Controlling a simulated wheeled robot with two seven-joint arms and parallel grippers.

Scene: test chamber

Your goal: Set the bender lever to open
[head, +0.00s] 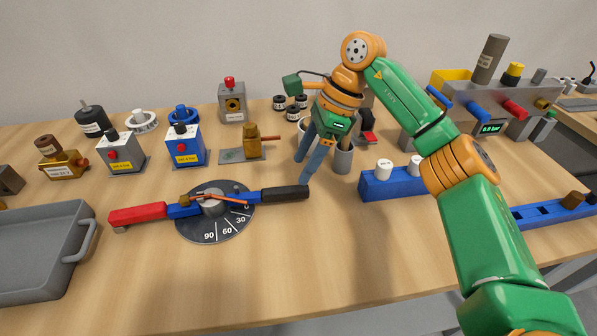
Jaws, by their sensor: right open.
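The tube bender (215,227) lies on the table left of centre, with a dark round dial marked in degrees. A blue arm with a red grip (137,214) reaches left from it. A blue arm with a black grip (285,193) reaches right, near the dial's 0 mark. A thin copper-coloured tube (232,199) lies across the hub. My right gripper (303,169) points down with its blue-grey fingers apart and empty. Its fingertips show just above and behind the end of the black grip, apparently not touching it. My left gripper is out of view.
A grey tray (40,258) stands at left. Valve boxes, including a blue and white one (186,145), stand behind the bender. A blue rack (395,186) with white caps is right of the gripper. A grey manifold (500,97) stands at back right. The table front is clear.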

